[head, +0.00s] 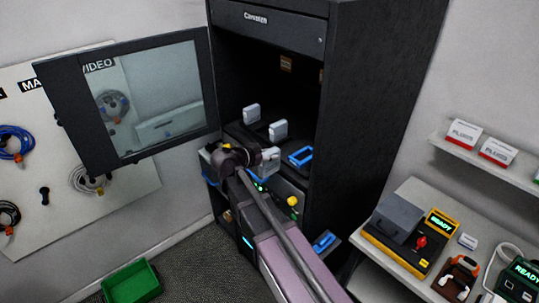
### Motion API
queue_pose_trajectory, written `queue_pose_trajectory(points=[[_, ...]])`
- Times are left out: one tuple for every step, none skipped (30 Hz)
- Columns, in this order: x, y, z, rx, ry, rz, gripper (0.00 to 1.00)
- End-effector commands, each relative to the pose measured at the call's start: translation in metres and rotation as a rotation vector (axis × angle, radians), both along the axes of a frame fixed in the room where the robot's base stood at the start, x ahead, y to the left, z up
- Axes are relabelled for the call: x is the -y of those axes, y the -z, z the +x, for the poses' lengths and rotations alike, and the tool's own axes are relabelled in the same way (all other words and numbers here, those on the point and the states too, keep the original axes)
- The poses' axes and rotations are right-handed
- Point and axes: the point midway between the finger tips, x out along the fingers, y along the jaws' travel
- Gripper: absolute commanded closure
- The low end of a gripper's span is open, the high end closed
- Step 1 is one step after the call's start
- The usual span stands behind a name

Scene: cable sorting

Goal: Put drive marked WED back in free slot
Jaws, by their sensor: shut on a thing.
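The open dark cabinet (350,110) holds a dark shelf with two pale upright drives, one farther left (251,113) and one nearer (278,130). To their right is a blue-rimmed empty slot (300,156). My gripper (264,158) is at the shelf's front edge, left of and slightly below the blue slot, mostly hidden by my own wrist. It is shut on a pale block (271,161), seemingly a drive, apart from the blue slot in the picture. No WED mark is readable on any drive.
The cabinet's glass door (150,95) stands open to the left. Below the shelf are a yellow knob (293,201) and a blue item (323,242). A side table (390,270) with devices stands right; a green bin (131,283) is on the floor.

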Motion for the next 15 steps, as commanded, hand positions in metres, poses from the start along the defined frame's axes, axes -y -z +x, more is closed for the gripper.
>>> queue_pose_trajectory(points=[[0.0001, -0.0002, 0.0, 0.001, 0.0, -0.001, 1.0], [0.0001, -0.0002, 0.0, 0.001, 0.0, -0.001, 1.0], [0.0001, -0.0002, 0.0, 0.001, 0.0, -0.001, 1.0], [0.0001, -0.0002, 0.0, 0.001, 0.0, -0.001, 1.0], [0.0002, -0.0002, 0.0001, 0.001, 0.0, -0.001, 1.0], [0.0002, -0.0002, 0.0001, 0.001, 0.0, -0.001, 1.0], [0.0002, -0.0003, 0.0002, 0.001, 0.0, -0.001, 1.0], [0.0002, -0.0006, 0.0001, 0.001, 0.0, -0.001, 1.0], [0.0002, -0.001, 0.0001, 0.001, 0.0, -0.001, 1.0], [0.0002, -0.0015, 0.0002, 0.001, 0.0, -0.001, 1.0], [0.0002, -0.0022, 0.0002, 0.001, 0.0, -0.001, 1.0], [0.0002, -0.0032, 0.0002, 0.001, 0.0, -0.001, 1.0], [0.0003, -0.0042, 0.0002, 0.001, 0.0, -0.001, 1.0], [0.0002, -0.0052, 0.0002, 0.001, 0.0, -0.001, 1.0], [0.0002, -0.0067, 0.0002, 0.001, 0.0, -0.001, 1.0]])
